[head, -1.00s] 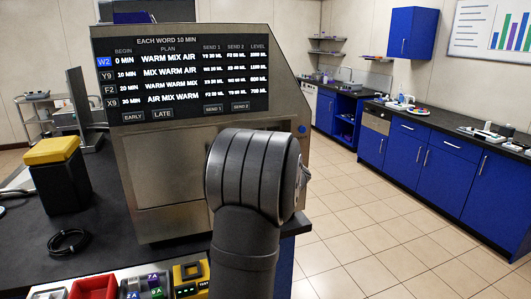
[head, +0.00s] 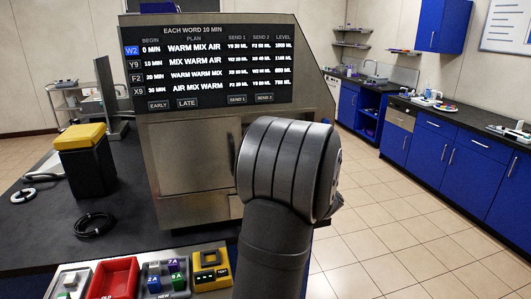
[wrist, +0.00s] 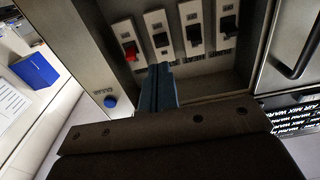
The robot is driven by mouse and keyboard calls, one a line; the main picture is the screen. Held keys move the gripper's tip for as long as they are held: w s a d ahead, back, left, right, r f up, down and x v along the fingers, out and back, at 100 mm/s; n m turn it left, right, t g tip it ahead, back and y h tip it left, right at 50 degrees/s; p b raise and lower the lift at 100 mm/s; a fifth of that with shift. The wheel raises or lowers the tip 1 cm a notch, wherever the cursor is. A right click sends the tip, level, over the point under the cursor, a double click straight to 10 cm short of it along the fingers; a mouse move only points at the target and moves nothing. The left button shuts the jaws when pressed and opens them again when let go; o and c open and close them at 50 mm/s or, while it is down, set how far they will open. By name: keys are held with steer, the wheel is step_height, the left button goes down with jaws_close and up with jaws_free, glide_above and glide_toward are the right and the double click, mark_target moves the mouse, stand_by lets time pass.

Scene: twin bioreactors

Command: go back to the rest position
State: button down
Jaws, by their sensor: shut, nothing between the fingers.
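My gripper (wrist: 161,75) shows in the wrist view as two dark bluish fingers pressed together, with nothing between them. It is in front of a recessed panel (wrist: 205,76) with several rocker switches, apparently apart from them. The leftmost switch (wrist: 130,50) is red and the others are black. In the head view my dark grey arm stands in front of the right part of the metal bioreactor cabinet (head: 187,160), and my gripper is hidden there. The cabinet's screen (head: 215,68) lists plans, and its edge also shows at the lower right of the wrist view (wrist: 292,117).
A blue round button (wrist: 110,101) sits left of the switches. A dark handle (wrist: 298,50) is at the right. On the bench are a yellow-topped black box (head: 85,160), a coiled cable (head: 94,224), a red tray (head: 113,279) and a yellow tester (head: 211,268). Open floor lies right.

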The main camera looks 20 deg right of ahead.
steer(key=w+r, duration=0.8)
steer(key=w, duration=0.2)
steer(key=s, duration=0.6)
steer(key=shift+s+f, duration=0.2)
steer(key=shift+f, duration=0.15)
